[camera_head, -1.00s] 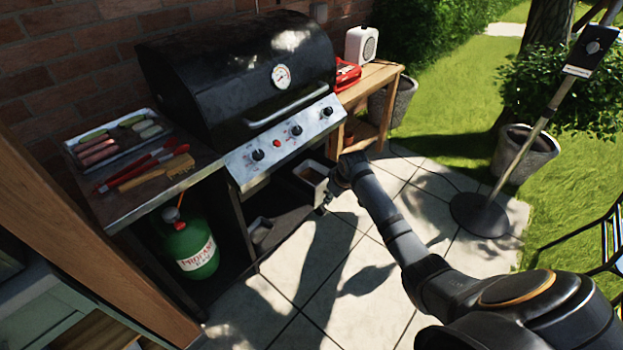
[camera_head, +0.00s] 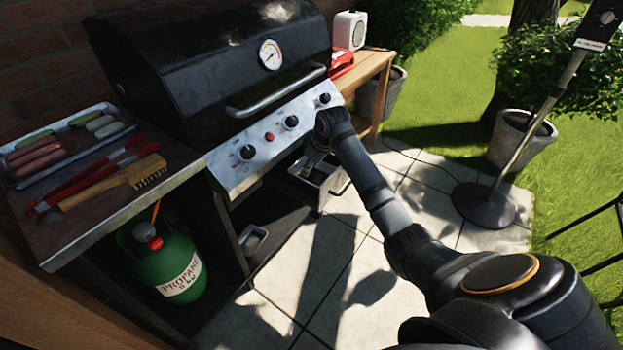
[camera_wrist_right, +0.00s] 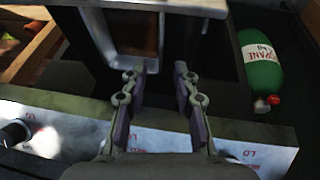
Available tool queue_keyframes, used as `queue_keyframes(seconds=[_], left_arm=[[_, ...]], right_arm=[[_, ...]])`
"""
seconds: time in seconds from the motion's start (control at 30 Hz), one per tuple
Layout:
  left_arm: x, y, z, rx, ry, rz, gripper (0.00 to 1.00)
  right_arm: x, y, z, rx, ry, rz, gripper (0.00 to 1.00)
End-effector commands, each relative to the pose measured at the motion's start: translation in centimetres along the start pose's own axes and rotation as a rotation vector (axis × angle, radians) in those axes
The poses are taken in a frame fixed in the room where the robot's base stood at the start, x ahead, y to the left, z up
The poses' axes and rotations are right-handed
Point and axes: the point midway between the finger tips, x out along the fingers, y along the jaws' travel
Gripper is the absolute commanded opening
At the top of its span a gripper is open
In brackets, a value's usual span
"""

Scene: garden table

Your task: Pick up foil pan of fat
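The foil pan (camera_wrist_right: 102,38) is a silver rectangular tray with brown fat (camera_wrist_right: 133,32) in it, at the top of the right wrist view. In the head view the foil pan (camera_head: 302,174) sits under the grill's control panel, partly hidden by my right arm. My right gripper (camera_wrist_right: 157,72) is open, its two fingers apart at the pan's near end. I cannot tell whether they touch it. In the head view the right gripper (camera_head: 322,168) is small and partly hidden behind its wrist. My left gripper is not in view.
The black grill (camera_head: 215,65) with its knob panel overhangs the pan. A green propane tank (camera_head: 165,262) stands below the side shelf, and a small metal tray (camera_head: 253,240) lies on the lower shelf. Tongs and a brush (camera_head: 115,182) lie on the side shelf.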

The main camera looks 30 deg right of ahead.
Motion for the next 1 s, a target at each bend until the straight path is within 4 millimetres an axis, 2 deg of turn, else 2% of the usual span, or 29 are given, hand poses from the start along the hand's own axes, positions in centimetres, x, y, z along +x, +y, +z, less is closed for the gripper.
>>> queue_keyframes(seconds=[0.1, 0.2, 0.47, 0.7, 1.0], left_arm=[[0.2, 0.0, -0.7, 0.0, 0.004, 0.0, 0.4], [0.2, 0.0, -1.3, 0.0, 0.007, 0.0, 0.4], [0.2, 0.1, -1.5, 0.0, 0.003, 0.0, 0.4], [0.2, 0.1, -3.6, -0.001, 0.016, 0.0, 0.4], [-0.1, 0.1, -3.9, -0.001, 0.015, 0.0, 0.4]], right_arm=[[2.5, -0.2, 0.1, 0.001, -0.002, -0.005, 0.29], [3.9, -0.1, 0.1, 0.001, -0.002, -0.003, 0.29], [5.2, -0.1, 0.2, 0.0, -0.002, -0.002, 0.29], [9.2, 0.1, 0.5, 0.0, -0.001, -0.003, 0.29], [9.8, 0.1, 0.5, -0.001, -0.001, -0.001, 0.29]])
